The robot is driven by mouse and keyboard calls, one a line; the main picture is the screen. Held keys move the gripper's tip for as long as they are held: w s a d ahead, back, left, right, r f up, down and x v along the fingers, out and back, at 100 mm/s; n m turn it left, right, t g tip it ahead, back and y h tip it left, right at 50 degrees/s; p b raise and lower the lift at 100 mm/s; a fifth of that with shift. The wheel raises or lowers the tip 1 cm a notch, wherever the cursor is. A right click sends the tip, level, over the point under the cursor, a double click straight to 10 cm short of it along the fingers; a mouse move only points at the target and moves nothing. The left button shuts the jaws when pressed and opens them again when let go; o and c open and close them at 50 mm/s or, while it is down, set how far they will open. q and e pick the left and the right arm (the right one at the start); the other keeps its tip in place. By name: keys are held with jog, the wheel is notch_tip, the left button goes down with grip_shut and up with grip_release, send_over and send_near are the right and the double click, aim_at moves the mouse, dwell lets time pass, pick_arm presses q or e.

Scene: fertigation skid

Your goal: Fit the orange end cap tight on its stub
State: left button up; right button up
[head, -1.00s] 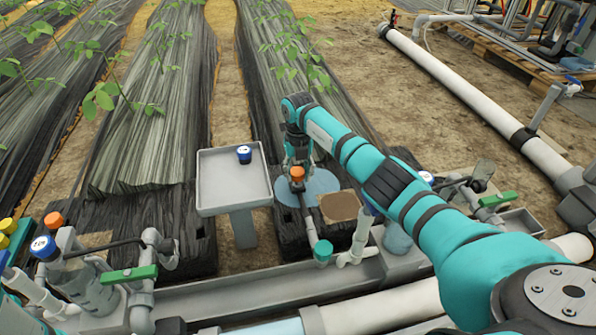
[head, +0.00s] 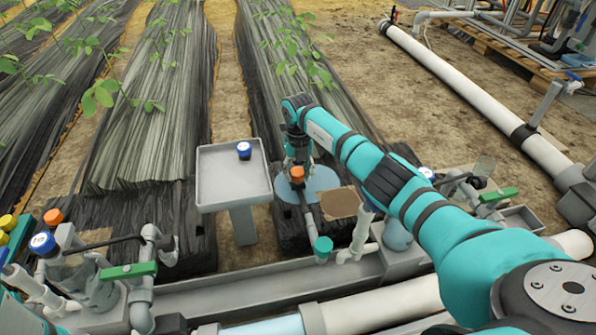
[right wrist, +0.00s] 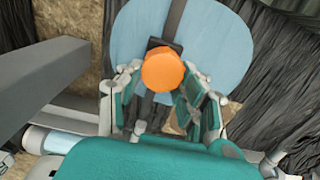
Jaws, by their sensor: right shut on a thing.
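The orange end cap (head: 297,174) shows as a small bright piece near the middle of the head view, above a pale blue disc (head: 323,181). My right gripper (head: 298,163) reaches down to it from above and is shut on it. In the right wrist view the orange cap (right wrist: 163,71) sits between the fingers of my right gripper (right wrist: 160,95), with a black block (right wrist: 158,44) just behind it. A grey pipe (head: 310,220) runs from beneath the cap towards a teal fitting. The stub's seat is hidden, so I cannot tell how tight the cap sits. My left gripper is out of view.
A grey pedestal tray (head: 222,190) with a blue-topped piece (head: 244,150) stands close left of the gripper. A teal fitting (head: 323,246) and a grey trough (head: 230,290) lie in front. Another orange cap (head: 53,217) is at far left. Bare soil lies behind on the right.

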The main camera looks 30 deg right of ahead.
jog(key=shift+f, duration=0.3)
dwell(0.4)
jog(key=o, duration=0.5)
jog(key=shift+f, duration=0.35)
dwell(0.4)
jog(key=shift+c, duration=0.4)
